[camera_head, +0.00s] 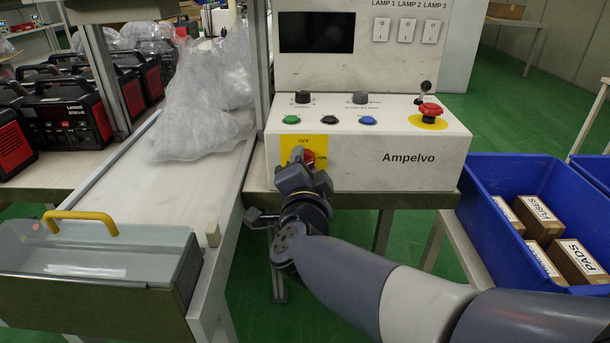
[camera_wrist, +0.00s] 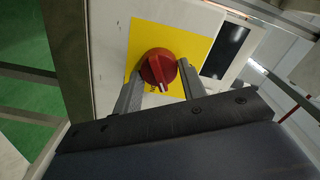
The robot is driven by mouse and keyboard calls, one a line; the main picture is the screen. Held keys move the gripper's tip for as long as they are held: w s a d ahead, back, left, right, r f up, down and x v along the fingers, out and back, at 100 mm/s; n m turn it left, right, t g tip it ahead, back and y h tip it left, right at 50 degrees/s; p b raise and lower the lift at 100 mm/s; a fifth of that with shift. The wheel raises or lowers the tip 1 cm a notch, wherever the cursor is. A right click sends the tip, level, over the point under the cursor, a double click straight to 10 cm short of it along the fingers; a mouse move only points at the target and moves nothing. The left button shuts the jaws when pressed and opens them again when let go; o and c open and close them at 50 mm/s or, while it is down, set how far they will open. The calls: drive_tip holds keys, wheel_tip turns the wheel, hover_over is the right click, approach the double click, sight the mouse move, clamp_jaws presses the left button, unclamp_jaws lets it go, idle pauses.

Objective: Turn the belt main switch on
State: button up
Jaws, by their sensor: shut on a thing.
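The belt main switch (camera_head: 308,157) is a red rotary knob on a yellow plate at the lower left of the Ampelvo panel's front face. The plate reads OFF at the top and ON at the right. My gripper (camera_head: 297,160) is in front of the knob and covers part of it. In the wrist view the red knob (camera_wrist: 158,67) sits between the two fingers of my gripper (camera_wrist: 157,85), which are shut on it. The knob's white mark points toward the lower right in that view. Part of the plate's lettering is hidden.
The control panel (camera_head: 420,170) carries green, black and blue buttons, a red emergency button (camera_head: 430,111) and a key. A conveyor (camera_head: 140,185) with plastic wrap (camera_head: 205,90) stands to the left. A blue crate (camera_head: 500,175) of labelled boxes stands to the right.

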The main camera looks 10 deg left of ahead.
drive_tip(key=m+b, duration=0.1)
drive_tip(key=m, duration=0.2)
drive_tip(key=m+b, duration=0.2)
drive_tip(key=shift+f+m, duration=0.2)
drive_tip(key=shift+m, duration=0.2)
drive_tip(key=shift+m+b, duration=0.3)
drive_tip(key=o, duration=1)
drive_tip(key=shift+c, duration=0.2)
drive_tip(key=shift+r, duration=0.1)
drive_tip(key=p+v, duration=0.3)
drive_tip(key=v, duration=0.7)
drive_tip(key=shift+s+d, duration=0.2)
drive_tip(key=shift+s, duration=0.15)
drive_tip(key=shift+w, duration=0.1)
